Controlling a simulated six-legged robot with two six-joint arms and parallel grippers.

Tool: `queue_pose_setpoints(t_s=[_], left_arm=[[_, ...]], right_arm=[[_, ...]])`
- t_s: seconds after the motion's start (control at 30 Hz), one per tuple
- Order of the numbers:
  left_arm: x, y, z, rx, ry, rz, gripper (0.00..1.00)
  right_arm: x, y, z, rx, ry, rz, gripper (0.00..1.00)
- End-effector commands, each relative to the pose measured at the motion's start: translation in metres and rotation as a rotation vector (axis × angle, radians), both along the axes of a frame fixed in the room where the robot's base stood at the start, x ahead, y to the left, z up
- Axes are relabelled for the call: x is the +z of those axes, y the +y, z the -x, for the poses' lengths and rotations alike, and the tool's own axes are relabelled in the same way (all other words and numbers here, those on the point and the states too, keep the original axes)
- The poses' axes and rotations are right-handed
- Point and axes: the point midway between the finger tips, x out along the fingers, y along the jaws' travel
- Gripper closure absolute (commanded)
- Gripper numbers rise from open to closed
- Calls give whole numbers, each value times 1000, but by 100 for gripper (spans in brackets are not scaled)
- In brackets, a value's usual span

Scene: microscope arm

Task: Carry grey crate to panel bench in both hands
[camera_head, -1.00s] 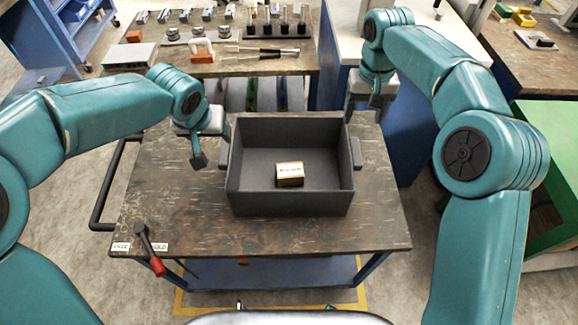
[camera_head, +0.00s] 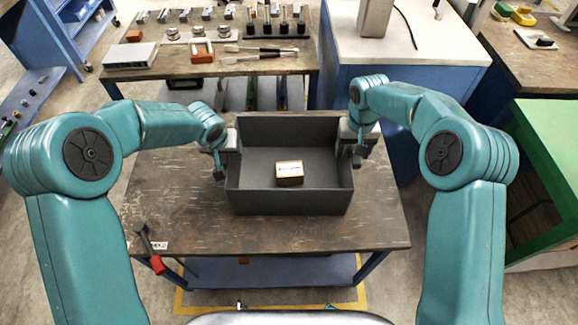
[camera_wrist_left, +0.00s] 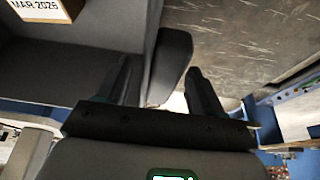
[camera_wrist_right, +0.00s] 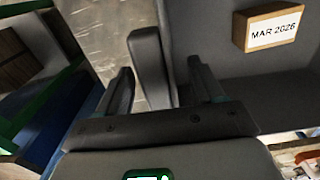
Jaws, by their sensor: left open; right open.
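The grey crate (camera_head: 290,201) stands upright on a worn dark-topped cart (camera_head: 180,225). A small cardboard box (camera_head: 289,174) lies inside it, and its label reads MAR 2026 in the wrist views. My left gripper (camera_head: 219,165) is at the crate's left side. In the left wrist view its open fingers (camera_wrist_left: 160,85) stand either side of the crate's handle (camera_wrist_left: 170,65). My right gripper (camera_head: 359,155) is at the right side. In the right wrist view its open fingers (camera_wrist_right: 158,88) stand either side of the other handle (camera_wrist_right: 150,65). I cannot tell whether any finger touches a handle.
A red-handled tool (camera_head: 150,250) lies at the cart's front left. Behind is a bench (camera_head: 150,75) with several metal parts. A white-topped blue cabinet (camera_head: 440,55) stands back right, and a green bench (camera_head: 550,150) at right.

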Motion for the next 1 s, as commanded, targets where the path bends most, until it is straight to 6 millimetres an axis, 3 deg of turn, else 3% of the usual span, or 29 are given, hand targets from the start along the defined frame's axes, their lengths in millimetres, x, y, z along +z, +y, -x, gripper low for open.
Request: queue_pose_setpoints(t_s=[0.2,0.4,0.77,1.0], left_arm=[[0,0,0,0,0,0,33],[0,0,0,0,0,0,98],[2,0,-1,0,-2,0,100],[16,0,0,0,-2,0,100]], right_arm=[[0,0,0,-1,0,0,33],[0,0,0,0,0,0,98],[2,0,-1,-1,-3,0,100],[16,0,-1,-1,-3,-1,100]])
